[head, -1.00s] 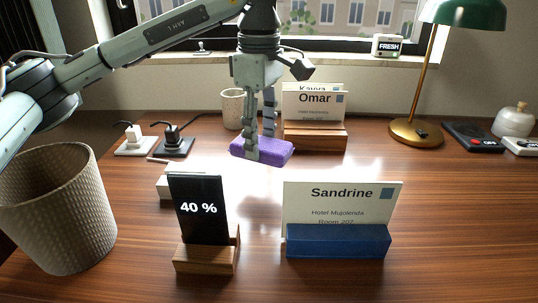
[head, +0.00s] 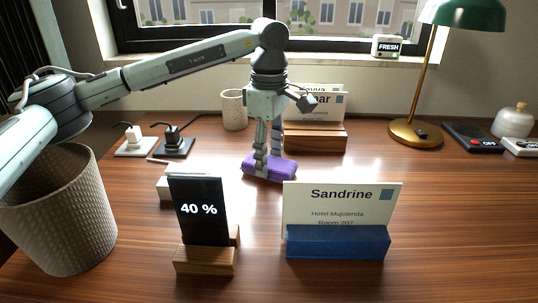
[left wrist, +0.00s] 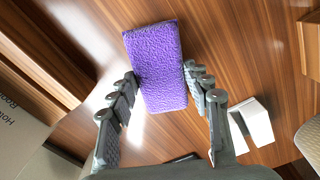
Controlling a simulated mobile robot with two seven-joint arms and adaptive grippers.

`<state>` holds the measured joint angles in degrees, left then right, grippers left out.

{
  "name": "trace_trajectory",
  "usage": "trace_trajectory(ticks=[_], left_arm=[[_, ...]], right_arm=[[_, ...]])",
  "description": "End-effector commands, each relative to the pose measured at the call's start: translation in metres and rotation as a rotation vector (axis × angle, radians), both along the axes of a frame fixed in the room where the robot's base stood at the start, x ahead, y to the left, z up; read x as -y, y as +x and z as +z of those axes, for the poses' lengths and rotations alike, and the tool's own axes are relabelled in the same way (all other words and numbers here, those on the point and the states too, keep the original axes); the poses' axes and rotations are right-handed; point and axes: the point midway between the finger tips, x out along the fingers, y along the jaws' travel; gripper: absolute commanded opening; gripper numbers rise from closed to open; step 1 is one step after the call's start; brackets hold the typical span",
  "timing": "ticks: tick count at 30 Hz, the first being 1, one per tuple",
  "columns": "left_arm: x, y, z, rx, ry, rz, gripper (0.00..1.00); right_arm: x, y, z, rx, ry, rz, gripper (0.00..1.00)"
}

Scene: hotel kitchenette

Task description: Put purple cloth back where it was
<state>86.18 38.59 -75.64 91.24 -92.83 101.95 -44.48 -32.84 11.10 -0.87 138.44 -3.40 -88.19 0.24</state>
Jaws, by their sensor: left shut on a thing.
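The purple cloth (head: 284,172) is a folded, fuzzy block at the middle of the wooden desk. It is at or just above the desk top; I cannot tell whether it touches. My left gripper (head: 268,168) points down, shut on the purple cloth. In the left wrist view, the cloth (left wrist: 155,65) lies between the fingertips of the left gripper (left wrist: 160,78) and reaches out past them. My right gripper is not in view.
A phone (head: 204,210) on a wooden stand and a Sandrine card in a blue holder (head: 338,243) stand in front. Behind are a cup (head: 234,108) and a wooden card holder (head: 315,138). A woven bin (head: 62,215) is at left. The desk right of the cloth is clear.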

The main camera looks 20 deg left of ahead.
Motion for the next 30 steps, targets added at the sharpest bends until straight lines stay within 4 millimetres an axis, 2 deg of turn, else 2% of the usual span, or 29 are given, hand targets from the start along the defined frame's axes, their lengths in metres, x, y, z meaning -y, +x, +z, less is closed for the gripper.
trace_trajectory(ticks=[1, 2, 6, 15, 19, 23, 30], left_arm=[[0.0, 0.0, -0.003, 0.0, 0.0, 0.0, 0.18], [0.0, 0.0, -0.002, 0.0, 0.0, 0.0, 0.51], [0.0, 0.0, -0.001, 0.0, 0.0, 0.0, 0.69], [0.0, 0.0, -0.001, 0.0, 0.0, 0.0, 0.7], [0.0, 0.001, 0.008, 0.002, -0.001, 0.001, 0.7], [0.0, 0.001, 0.03, 0.004, 0.0, 0.001, 0.7], [0.001, 0.001, 0.083, 0.003, -0.001, 0.0, 0.7]], right_arm=[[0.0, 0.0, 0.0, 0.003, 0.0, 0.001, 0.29], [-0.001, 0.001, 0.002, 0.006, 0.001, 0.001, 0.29], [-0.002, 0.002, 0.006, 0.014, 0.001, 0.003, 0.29], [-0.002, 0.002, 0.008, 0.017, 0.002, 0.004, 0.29], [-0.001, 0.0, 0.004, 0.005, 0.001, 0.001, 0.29], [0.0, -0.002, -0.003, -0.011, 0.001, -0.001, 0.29], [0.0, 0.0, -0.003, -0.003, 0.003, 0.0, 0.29]])
